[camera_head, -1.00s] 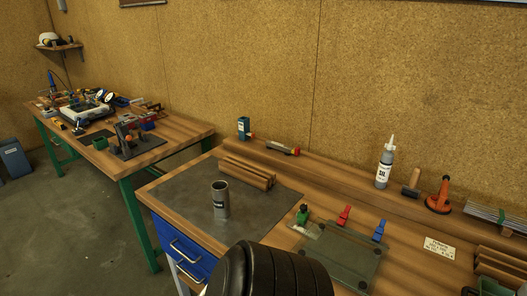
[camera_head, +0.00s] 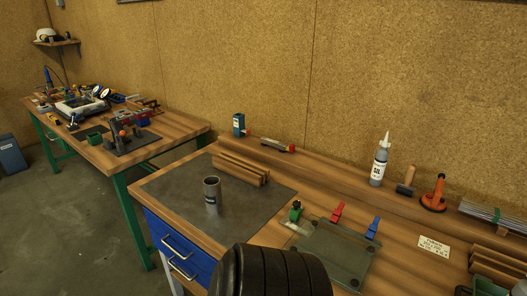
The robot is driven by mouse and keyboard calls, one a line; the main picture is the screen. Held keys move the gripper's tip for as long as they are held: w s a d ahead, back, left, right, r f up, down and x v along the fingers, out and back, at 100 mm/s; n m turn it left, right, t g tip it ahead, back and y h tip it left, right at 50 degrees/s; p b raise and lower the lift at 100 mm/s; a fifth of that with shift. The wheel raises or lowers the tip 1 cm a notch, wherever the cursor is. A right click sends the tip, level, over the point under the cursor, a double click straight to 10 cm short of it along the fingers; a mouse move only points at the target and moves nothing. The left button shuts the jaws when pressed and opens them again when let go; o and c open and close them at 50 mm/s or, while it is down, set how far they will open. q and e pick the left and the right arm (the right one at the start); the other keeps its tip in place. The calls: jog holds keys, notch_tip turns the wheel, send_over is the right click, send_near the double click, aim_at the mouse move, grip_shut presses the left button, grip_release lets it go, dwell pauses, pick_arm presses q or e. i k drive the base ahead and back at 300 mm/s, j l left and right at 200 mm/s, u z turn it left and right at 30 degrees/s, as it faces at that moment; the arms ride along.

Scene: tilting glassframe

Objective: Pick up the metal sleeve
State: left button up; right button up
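The metal sleeve (camera_head: 212,196) is a short grey cylinder with an open top and a dark label low on its side. It stands upright on the dark grey mat (camera_head: 170,191) at the left end of the near workbench. Nothing touches it. A black ribbed rounded part, seemingly of my own arm, rises at the bottom centre. Neither gripper's fingers show.
Wooden strips (camera_head: 241,168) lie just behind the sleeve. To the right are a glass plate (camera_head: 325,256) with coloured clamps, a white bottle (camera_head: 380,160) and an orange suction cup (camera_head: 434,195). Another bench (camera_head: 176,134) stands back left. Mat space left of the sleeve is clear.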

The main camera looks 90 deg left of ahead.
aim_at(212, 184)
jog(key=i+u, duration=0.15)
jog(key=u, duration=0.2)
jog(key=i+u, duration=0.1)
jog(key=u, duration=0.2)
jog(key=i+l+u, duration=0.1)
jog(key=u, duration=0.25)
